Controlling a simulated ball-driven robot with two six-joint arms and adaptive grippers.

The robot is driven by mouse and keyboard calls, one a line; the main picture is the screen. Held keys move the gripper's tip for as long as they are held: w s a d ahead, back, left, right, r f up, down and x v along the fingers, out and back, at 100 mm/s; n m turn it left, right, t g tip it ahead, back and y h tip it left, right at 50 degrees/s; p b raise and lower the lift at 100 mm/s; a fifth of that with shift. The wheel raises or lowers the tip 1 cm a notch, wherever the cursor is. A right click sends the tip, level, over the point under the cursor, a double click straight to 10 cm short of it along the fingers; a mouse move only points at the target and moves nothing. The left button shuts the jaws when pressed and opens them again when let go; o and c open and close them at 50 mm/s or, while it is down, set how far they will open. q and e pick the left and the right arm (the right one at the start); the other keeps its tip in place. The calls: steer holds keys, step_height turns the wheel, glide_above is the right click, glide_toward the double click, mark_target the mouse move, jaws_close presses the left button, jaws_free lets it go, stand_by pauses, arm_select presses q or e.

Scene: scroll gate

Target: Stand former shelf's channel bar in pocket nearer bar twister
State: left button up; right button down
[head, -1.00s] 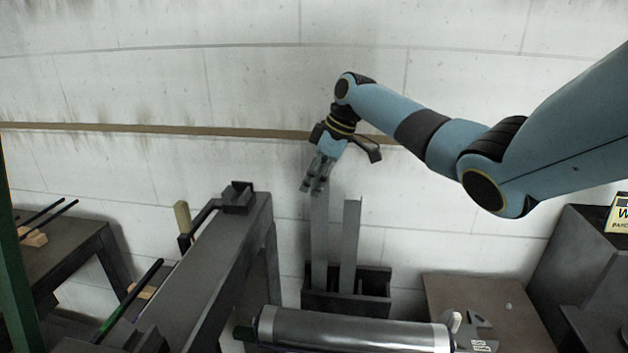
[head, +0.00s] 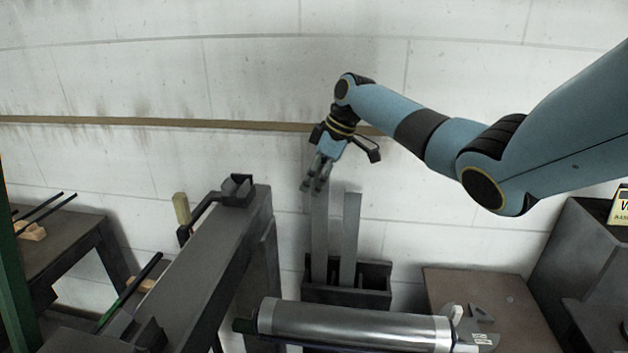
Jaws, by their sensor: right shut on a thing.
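My right gripper (head: 318,186) points down and is shut on the upper end of a long grey channel bar (head: 320,235). The bar is upright, and its lower end is hidden behind the front wall of a dark pocketed rack (head: 345,298); I cannot tell whether it touches the pocket floor. A second grey bar (head: 350,240) stands upright just to its right in the same rack. The gripper is above and left of that bar's top, apart from it. Which machine is the bar twister is not clear. My left gripper is not in view.
A bright metal roller (head: 350,325) lies in front of the rack. A dark beam-like machine (head: 220,255) with a handle (head: 181,208) stands at left. A brown-topped table (head: 470,290) is at right. A bench with dark rods (head: 60,255) is far left.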

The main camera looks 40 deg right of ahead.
steer(key=shift+f+b, duration=2.05)
steer(key=shift+f, duration=1.1)
stand_by(0.4)
steer(key=c, duration=0.5)
jaws_free()
steer(key=shift+c, duration=0.2)
step_height(320, 180, up, 7)
steer(key=p, duration=0.7)
glide_above(314, 205)
steer(key=shift+w+d, duration=0.45)
steer(key=shift+a+f, duration=0.1)
